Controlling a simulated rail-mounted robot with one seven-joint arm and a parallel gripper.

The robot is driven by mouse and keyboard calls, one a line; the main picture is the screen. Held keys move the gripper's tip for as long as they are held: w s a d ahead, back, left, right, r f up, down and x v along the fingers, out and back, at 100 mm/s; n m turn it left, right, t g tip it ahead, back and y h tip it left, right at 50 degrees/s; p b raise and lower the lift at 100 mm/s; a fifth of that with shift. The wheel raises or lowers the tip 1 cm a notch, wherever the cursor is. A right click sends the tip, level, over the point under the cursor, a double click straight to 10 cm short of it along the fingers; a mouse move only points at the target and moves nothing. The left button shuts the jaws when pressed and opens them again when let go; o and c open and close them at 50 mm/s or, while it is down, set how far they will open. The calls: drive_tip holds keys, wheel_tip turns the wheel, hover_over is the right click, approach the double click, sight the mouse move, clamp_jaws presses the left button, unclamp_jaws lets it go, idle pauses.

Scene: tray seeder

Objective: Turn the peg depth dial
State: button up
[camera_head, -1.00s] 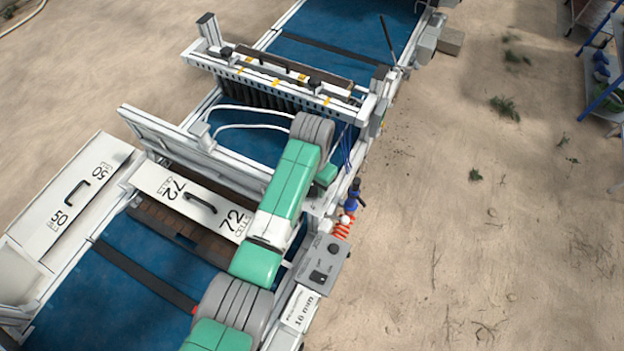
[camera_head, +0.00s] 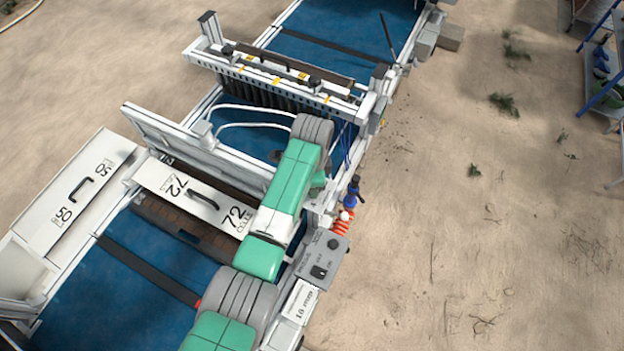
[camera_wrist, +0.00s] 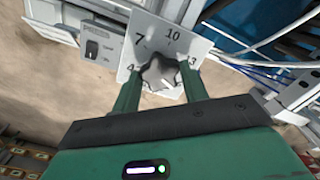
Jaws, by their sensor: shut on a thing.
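The peg depth dial is a grey lobed knob (camera_wrist: 163,72) on a white plate (camera_wrist: 148,30) in the wrist view. The numbers 4, 7, 10 and a partly covered one ending in 3 stand around it. My gripper (camera_wrist: 160,80) is shut on the knob, with one green finger on each side of it. The knob's pointer is hard to make out. In the head view my green and grey arm hides the dial and the gripper.
A grey control box (camera_head: 322,258) with a black switch and a sign reading 16 mm (camera_head: 300,303) sit beside my arm. A white panel marked 72 (camera_head: 165,182) lies across the blue belt (camera_head: 150,258). Hoses and rails are close to the dial. Open sandy ground lies at the right.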

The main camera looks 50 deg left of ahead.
drive_tip(key=shift+m, duration=0.6)
drive_tip(key=o, duration=1)
wheel_tip(320, 180, up, 8)
drive_tip(key=shift+f, duration=0.1)
